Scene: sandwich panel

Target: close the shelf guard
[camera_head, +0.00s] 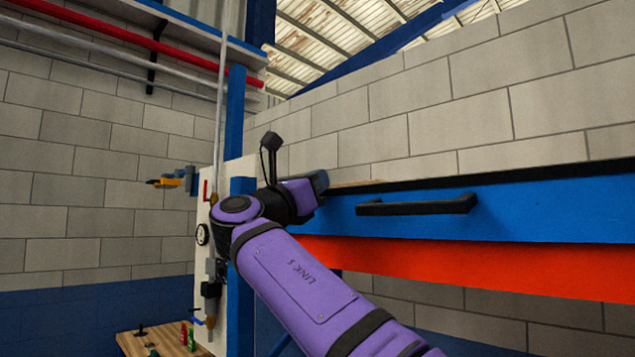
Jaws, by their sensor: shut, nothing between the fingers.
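The shelf guard looks to be the long blue panel (560,207) with a black bar handle (418,205), running off the right edge; I cannot tell from this view how far it is open. A black strip lines its top edge. My purple arm reaches up from the bottom right, left of the handle. My gripper (319,182) is at the far end of the wrist, by the panel's left end. It is shut and empty, with its fingertips mostly hidden; I cannot tell whether it touches the panel.
An orange-red beam (480,270) runs below the blue panel. A blue post (236,120) and a white board with a gauge (202,234) stand left of my wrist. A wooden table (135,342) with small items is at the lower left. Red and white pipes cross above.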

